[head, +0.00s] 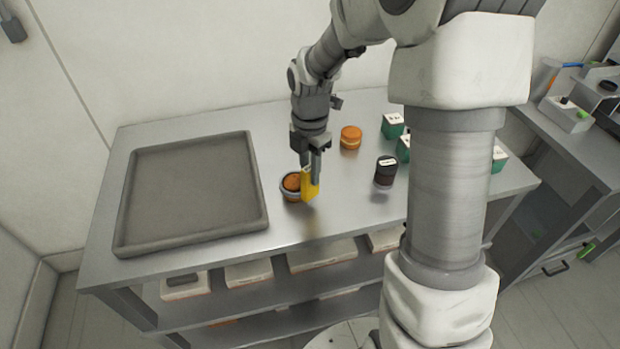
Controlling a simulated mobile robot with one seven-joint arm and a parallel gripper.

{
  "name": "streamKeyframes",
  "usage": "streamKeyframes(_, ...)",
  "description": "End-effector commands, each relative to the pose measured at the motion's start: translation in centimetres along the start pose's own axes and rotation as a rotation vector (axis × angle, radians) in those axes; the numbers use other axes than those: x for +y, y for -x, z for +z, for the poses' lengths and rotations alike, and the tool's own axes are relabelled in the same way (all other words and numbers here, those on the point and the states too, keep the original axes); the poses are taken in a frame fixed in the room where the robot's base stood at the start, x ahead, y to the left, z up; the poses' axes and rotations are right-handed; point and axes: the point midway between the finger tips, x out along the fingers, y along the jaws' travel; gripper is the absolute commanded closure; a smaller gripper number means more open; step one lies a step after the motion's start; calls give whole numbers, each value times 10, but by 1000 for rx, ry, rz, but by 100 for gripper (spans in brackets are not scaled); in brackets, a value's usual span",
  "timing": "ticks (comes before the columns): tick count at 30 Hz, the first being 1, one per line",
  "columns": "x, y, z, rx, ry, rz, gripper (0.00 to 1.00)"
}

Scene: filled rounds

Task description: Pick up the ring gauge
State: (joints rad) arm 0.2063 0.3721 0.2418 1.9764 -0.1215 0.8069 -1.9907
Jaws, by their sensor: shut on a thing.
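My gripper (313,168) points down over the middle of the table and is shut on a yellow piece (311,186) with a flat face. It looks upright, and the fingers hide its upper part. I cannot tell for sure from this view whether it is the ring gauge; no open ring shape shows. Just left of it stands a round grey cup (287,196) with an orange-brown filling (291,181). The yellow piece overlaps the cup's right side in the picture, and I cannot tell whether they touch.
A large empty grey tray (262,190) lies on the metal table (285,240) at left. An orange round thing (350,138) stands behind, and a dark-lidded jar (385,172) at right. Several green-and-white boxes (392,127) stand at the right back, partly behind my arm.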

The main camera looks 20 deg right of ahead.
Motion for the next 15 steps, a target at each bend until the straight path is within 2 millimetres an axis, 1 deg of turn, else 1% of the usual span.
streamKeyframes(1,1,14,1,-3,-1,5,100)
streamKeyframes(5,1,46,1,-4,-3,6,100)
streamKeyframes(8,1,76,1,-5,-1,7,100)
streamKeyframes(9,1,90,1,-5,-1,8,100)
streamKeyframes(15,1,157,1,-4,-1,7,100)
